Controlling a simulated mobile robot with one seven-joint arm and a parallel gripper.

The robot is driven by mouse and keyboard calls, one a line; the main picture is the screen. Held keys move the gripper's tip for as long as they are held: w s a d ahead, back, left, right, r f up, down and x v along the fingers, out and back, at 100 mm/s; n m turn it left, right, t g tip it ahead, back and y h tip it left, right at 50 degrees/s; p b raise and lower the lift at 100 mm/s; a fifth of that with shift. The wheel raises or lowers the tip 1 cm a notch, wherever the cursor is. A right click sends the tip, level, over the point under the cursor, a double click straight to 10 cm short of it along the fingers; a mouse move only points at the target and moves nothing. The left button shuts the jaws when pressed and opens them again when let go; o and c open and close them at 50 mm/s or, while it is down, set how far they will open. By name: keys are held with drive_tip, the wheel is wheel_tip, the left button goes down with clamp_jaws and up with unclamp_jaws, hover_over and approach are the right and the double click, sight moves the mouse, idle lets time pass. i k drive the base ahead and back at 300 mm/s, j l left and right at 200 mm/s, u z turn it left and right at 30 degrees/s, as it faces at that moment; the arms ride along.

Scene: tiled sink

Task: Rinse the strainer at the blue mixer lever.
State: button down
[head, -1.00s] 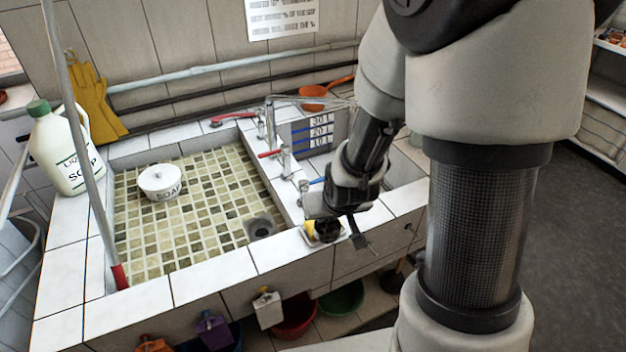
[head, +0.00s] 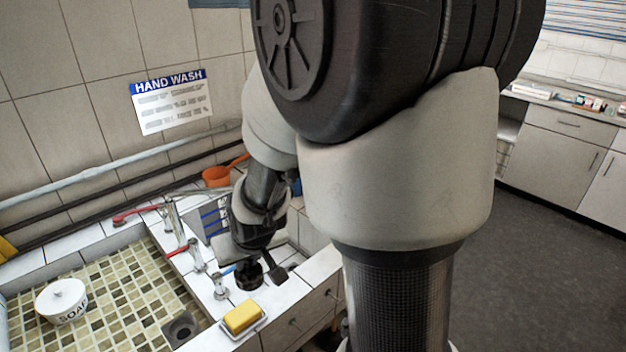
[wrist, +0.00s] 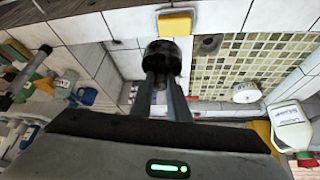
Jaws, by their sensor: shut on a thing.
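My gripper (head: 262,262) is shut on a small dark, round, cup-like thing, which I take to be the strainer (head: 248,277). In the wrist view the two fingers (wrist: 163,82) reach to the strainer (wrist: 164,54); its inside and the exact grip are hard to make out. The blue mixer lever (head: 228,270) shows as a small blue piece at the nearest chrome tap (head: 220,286). The strainer is just right of this tap in the head view, seemingly above the white tiles; contact cannot be told. My arm hides part of the area behind.
A yellow sponge (head: 243,317) sits on a dish at the tiled front edge. Red levers (head: 135,213) mark the other taps. The tiled basin (head: 125,300) at left holds a white soap pot (head: 61,301) and a drain (head: 181,328). An orange scoop (head: 217,176) lies behind.

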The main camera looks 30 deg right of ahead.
sight(217, 279)
drive_tip(key=i+l, duration=0.15)
drive_tip(key=l, duration=0.55)
drive_tip(key=i+l+u, duration=0.1)
drive_tip(key=l, duration=0.6)
drive_tip(key=i+l+u, duration=0.1)
drive_tip(key=l, duration=0.6)
drive_tip(key=i+l, duration=0.1)
drive_tip(key=l, duration=0.6)
drive_tip(key=i+l+u, duration=0.15)
drive_tip(key=l, duration=0.25)
drive_tip(key=l+u, duration=0.1)
drive_tip(key=l, duration=0.3)
